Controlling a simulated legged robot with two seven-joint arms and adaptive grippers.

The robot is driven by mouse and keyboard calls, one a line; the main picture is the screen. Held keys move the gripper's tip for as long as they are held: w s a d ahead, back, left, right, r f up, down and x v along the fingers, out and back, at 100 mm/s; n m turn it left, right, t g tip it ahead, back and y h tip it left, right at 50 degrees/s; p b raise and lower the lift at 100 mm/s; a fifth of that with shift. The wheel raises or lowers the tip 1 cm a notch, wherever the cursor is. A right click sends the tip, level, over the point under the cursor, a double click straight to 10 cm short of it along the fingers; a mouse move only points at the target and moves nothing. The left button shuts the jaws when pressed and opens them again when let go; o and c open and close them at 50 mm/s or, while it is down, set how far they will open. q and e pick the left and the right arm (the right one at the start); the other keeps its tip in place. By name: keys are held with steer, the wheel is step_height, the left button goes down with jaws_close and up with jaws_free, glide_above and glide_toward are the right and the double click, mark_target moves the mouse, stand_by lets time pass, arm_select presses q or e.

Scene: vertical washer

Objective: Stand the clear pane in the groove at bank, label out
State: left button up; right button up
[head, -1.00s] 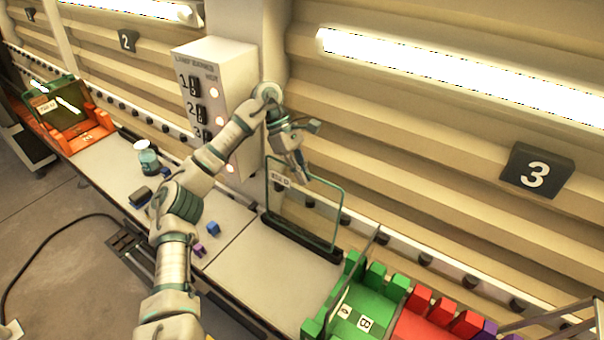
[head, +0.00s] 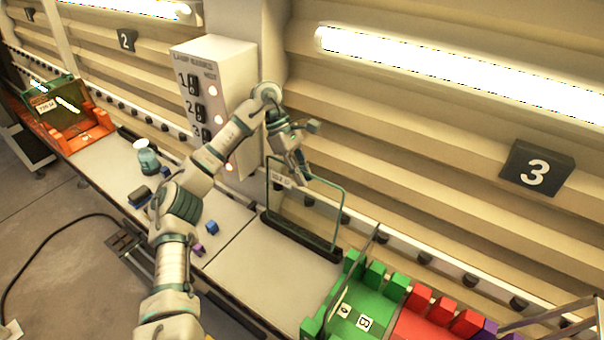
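A clear pane (head: 310,215) with a teal edge stands upright, its lower edge along a dark bar (head: 300,238) at the back of the bench. A small pale label (head: 281,181) shows near its upper left corner, facing my view; its text is too small to read. My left gripper (head: 303,178) is at the pane's top edge, pointing down. Whether its fingers touch or grip the edge is too small to tell. My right gripper is not in view.
A green rack (head: 361,318) and a red rack (head: 428,328) stand at the lower right. An orange rack (head: 88,138) holding another pane is far left. A jar (head: 147,160) and blue block (head: 212,227) sit on the bench. A switch box (head: 215,95) stands behind my arm.

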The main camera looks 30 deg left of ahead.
arm_select(q)
steer(key=shift+o, duration=0.4)
steer(key=shift+f, duration=0.1)
steer(key=v, duration=0.5)
steer(key=shift+a, duration=0.1)
step_height(320, 180, up, 2)
steer(key=shift+w+a+r, duration=0.1)
steer(key=shift+a, duration=0.1)
steer(key=shift+w+a+r, duration=0.1)
steer(key=shift+a+r, duration=0.1)
steer(key=shift+r, duration=0.15)
stand_by(0.3)
